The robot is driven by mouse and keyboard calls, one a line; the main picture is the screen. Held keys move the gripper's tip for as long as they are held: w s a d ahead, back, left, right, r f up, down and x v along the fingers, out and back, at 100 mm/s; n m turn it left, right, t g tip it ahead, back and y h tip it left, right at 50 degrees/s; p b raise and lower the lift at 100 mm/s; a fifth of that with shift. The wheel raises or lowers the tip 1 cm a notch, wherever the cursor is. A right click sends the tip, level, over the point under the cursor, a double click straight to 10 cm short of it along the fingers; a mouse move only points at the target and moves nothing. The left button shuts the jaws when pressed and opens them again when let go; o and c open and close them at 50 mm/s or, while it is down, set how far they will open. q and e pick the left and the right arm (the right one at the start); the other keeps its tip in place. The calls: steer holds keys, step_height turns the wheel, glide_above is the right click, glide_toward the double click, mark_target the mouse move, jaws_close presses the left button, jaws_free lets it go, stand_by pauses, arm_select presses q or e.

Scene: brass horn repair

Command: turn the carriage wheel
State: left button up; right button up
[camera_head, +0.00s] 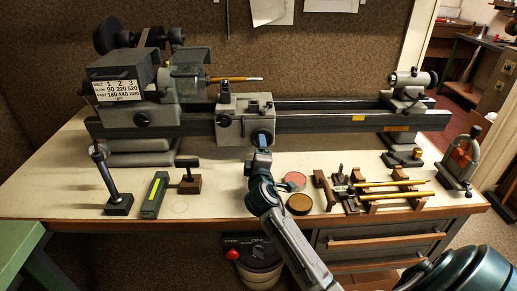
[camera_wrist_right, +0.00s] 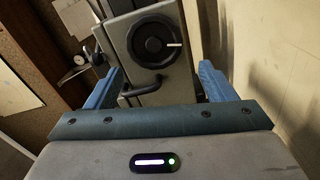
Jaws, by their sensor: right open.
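The lathe carriage (camera_head: 232,122) stands at the middle of the bed. On its front face is the dark round carriage wheel (camera_head: 262,137), partly hidden behind my right gripper (camera_head: 262,156). In the right wrist view the wheel (camera_wrist_right: 153,42) is black with a white mark, on a grey housing (camera_wrist_right: 185,70). A dark bent handle (camera_wrist_right: 145,88) shows below it. My right gripper (camera_wrist_right: 158,75) is open, its blue fingers spread to either side of the housing's lower part, with nothing held between them. The head view does not show clearly whether the fingers touch anything. My left gripper is not in view.
The headstock (camera_head: 145,95) with a speed plate is at left, the tailstock (camera_head: 405,85) at right. A red stop button (camera_head: 233,253) is below.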

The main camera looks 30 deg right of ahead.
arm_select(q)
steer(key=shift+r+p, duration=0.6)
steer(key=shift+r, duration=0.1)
arm_select(e)
steer(key=v, duration=0.6)
steer(key=shift+s+a, duration=0.2)
steer(key=shift+s, duration=0.15)
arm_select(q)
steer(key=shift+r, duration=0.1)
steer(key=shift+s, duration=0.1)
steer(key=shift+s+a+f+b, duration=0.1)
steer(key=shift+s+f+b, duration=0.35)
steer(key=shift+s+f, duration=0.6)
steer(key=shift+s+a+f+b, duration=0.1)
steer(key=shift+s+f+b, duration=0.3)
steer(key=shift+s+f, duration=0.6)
arm_select(e)
steer(key=v, duration=1.1)
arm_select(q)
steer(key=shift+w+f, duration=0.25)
arm_select(e)
steer(key=shift+d, duration=0.1)
